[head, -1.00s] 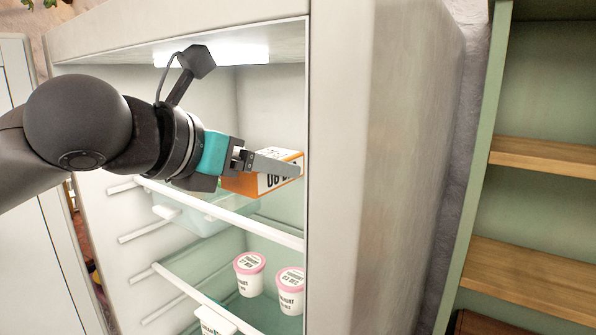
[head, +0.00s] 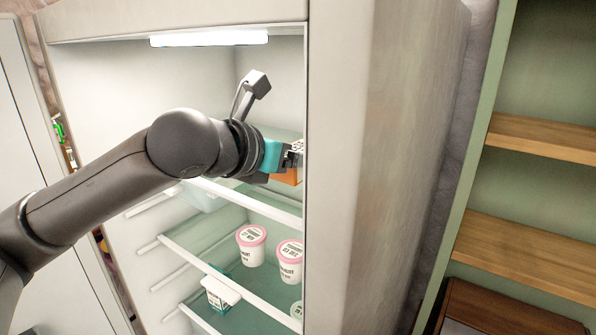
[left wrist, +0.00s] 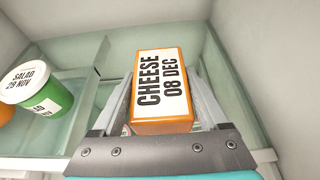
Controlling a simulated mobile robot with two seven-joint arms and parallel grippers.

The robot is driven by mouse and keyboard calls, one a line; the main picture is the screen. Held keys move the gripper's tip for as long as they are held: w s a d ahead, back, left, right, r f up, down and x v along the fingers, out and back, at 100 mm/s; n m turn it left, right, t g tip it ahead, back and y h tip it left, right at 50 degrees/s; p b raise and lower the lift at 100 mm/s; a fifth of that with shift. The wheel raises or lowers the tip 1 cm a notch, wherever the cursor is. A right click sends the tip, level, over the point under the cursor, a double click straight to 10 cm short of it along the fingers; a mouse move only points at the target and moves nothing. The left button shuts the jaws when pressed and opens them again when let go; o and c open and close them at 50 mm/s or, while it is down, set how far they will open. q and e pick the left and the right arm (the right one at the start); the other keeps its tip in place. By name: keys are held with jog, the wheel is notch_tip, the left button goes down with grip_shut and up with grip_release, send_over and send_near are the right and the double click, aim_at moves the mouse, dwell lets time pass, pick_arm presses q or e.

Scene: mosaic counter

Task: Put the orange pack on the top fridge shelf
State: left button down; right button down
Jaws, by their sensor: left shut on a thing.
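The orange pack (head: 287,178) is labelled "CHEESE 08 DEC" in the left wrist view (left wrist: 160,95). My left gripper (head: 292,153) is shut on it, with one finger on each side of the pack in the wrist view. The gripper and pack are inside the open fridge, toward its right wall, at the level of the top shelf (head: 250,203). The arm hides much of that shelf in the head view. I cannot tell whether the pack touches the shelf. My right gripper is not in view.
A green tub labelled "SALAD 29 NOV" (left wrist: 45,97) stands left of the pack in the wrist view. Two pink-lidded tubs (head: 251,247) (head: 290,262) stand on the lower shelf. The fridge's right side wall (head: 375,150) is close beside the gripper.

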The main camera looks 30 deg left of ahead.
pick_arm(q)
jog(key=shift+f, duration=1.25)
jog(key=shift+w+f, duration=0.2)
jog(key=shift+f, duration=0.15)
grip_release()
